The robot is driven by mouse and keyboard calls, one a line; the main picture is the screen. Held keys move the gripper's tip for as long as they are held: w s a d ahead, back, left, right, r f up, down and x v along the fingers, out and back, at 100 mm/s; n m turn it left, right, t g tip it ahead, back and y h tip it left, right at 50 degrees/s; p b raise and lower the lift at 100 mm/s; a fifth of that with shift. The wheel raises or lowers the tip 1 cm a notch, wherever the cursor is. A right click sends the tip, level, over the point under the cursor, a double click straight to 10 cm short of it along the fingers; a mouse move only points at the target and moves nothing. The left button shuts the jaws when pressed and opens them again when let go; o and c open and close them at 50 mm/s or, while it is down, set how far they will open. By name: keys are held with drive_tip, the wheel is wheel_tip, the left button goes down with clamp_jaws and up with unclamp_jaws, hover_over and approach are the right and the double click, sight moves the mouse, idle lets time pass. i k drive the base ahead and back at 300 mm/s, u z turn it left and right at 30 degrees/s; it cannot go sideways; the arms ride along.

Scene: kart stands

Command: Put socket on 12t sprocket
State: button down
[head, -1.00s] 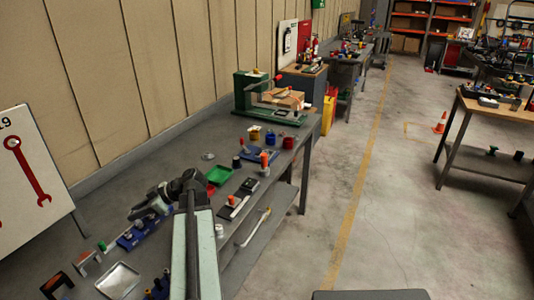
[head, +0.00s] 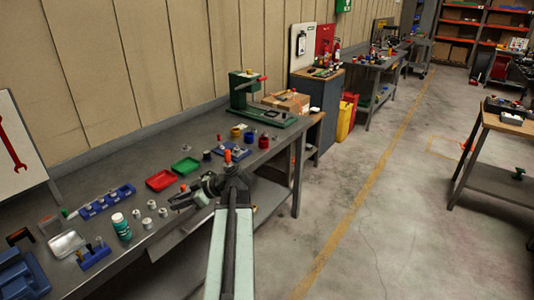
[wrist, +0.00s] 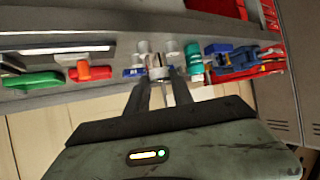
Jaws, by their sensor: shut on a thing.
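My gripper (head: 186,199) is low over the near bench, beside several small silver cylinders (head: 147,223) that look like sockets. In the wrist view, the fingers of my gripper (wrist: 160,80) are closed around a small silvery piece, likely the socket (wrist: 159,72). Other pale cylinders stand just behind it. In the head view the held piece is too small to make out clearly. I cannot pick out the 12t sprocket in either view.
A teal bottle (head: 121,227), a blue rack (head: 107,202), a metal tray (head: 67,243), a red tray (head: 160,180) and a green tray (head: 186,166) stand on the bench. A green press (head: 245,92) is farther back.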

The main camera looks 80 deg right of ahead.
sight(237, 149)
drive_tip(key=u, duration=0.1)
drive_tip(key=k, duration=0.65)
drive_tip(key=z, duration=1.3)
drive_tip(key=i, duration=1.65)
drive_tip(key=z, duration=0.1)
